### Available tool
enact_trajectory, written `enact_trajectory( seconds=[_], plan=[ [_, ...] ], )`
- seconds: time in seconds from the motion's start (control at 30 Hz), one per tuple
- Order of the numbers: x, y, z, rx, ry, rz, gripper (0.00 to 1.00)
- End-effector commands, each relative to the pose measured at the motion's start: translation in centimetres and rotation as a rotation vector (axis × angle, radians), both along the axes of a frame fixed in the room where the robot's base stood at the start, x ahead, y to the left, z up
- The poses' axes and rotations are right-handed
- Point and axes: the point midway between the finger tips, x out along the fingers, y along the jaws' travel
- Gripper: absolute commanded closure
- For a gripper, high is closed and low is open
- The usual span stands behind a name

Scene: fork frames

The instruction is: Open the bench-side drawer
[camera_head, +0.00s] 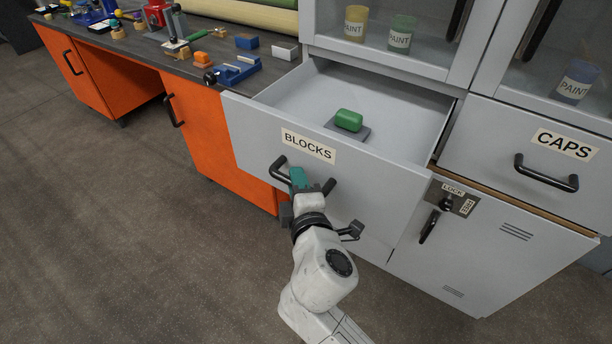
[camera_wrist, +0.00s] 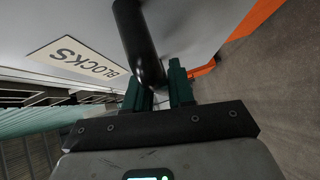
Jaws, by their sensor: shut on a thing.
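The grey drawer labelled BLOCKS (camera_head: 262,128) stands pulled well out of the cabinet, next to the orange bench. Its black bar handle (camera_head: 278,168) is on the front, below the label; the handle also shows in the wrist view (camera_wrist: 138,40). My gripper (camera_head: 298,178) is at the handle, and its teal fingers are shut on the bar; it also shows in the wrist view (camera_wrist: 160,85). The middle of the handle is partly hidden by my gripper. Inside the drawer a green block (camera_head: 348,120) lies on a grey pad (camera_head: 362,133).
A shut drawer labelled CAPS (camera_head: 485,150) is to the right, above a grey locker door (camera_head: 480,255) with a lock. Glass doors with paint jars are above. The bench top (camera_head: 150,48) at left holds tools and blocks. The floor (camera_head: 120,220) at front left is clear.

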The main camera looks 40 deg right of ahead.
Motion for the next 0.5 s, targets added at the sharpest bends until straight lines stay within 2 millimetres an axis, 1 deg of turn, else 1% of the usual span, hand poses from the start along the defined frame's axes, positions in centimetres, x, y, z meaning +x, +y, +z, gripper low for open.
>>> enact_trajectory(
  seconds=[0.1,0.43,0.47,0.5],
  plan=[
    [-0.14,0.39,-0.18,0.0,0.003,0.001,1.0],
    [-0.15,0.42,-0.17,0.0,0.003,0.001,1.0],
    [-0.14,0.42,-0.17,0.0,0.003,0.001,0.76],
    [-0.14,0.42,-0.16,0.0,0.003,0.001,0.72]
  ],
)
